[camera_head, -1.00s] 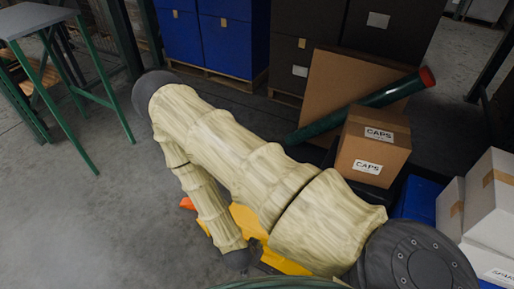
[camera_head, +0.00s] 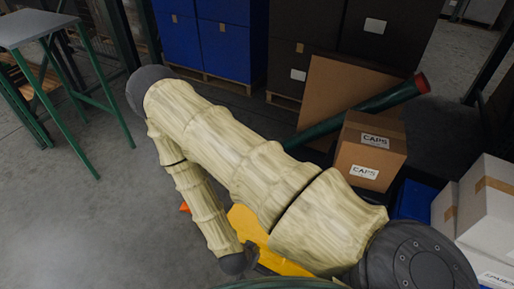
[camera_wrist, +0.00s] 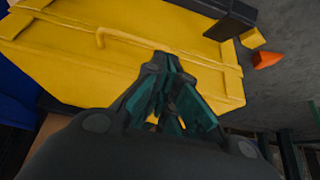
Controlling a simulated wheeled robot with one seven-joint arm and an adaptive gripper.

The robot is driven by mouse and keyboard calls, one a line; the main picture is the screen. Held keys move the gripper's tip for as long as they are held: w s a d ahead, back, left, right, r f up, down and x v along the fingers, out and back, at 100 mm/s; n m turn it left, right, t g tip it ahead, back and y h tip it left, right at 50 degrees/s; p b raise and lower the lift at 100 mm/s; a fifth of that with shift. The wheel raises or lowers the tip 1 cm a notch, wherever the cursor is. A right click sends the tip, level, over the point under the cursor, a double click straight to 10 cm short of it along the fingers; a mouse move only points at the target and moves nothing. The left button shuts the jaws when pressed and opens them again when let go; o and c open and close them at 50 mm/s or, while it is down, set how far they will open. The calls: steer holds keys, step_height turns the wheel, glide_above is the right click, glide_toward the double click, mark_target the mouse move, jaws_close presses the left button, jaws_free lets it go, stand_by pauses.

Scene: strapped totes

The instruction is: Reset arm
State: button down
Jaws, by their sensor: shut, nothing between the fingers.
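My gripper (camera_wrist: 168,62) shows in the wrist view with its dark green and grey fingers drawn together at the tips. It is shut and holds nothing. It points toward a yellow panel (camera_wrist: 60,68) with a bent yellow handle on it; I cannot tell the distance between them. In the head view my arm is folded across the middle, and the gripper itself does not show there. Part of the yellow thing (camera_head: 245,225) shows behind my arm, near the lower middle.
A cardboard box labelled CAPS (camera_head: 368,150) stands right of my arm, with a dark green tube (camera_head: 375,103) behind it. White boxes (camera_head: 485,205) stand at the right edge. A green-legged table (camera_head: 35,28) is at upper left. Floor at left is clear.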

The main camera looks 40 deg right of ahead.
steer(key=s+a+r, duration=0.2)
steer(key=a+r, duration=0.1)
steer(key=a, duration=0.2)
steer(key=shift+s+a, duration=0.15)
steer(key=shift+a, duration=0.25)
steer(key=s+d+r+n+g+y+p, duration=0.2)
steer(key=s+r+n+y+p, duration=0.3)
steer(key=n, duration=0.8)
step_height(320, 180, up, 5)
steer(key=s+p, duration=0.1)
steer(key=p, duration=0.2)
steer(key=shift+s+y+p, duration=0.3)
steer(key=shift+s+p, duration=0.1)
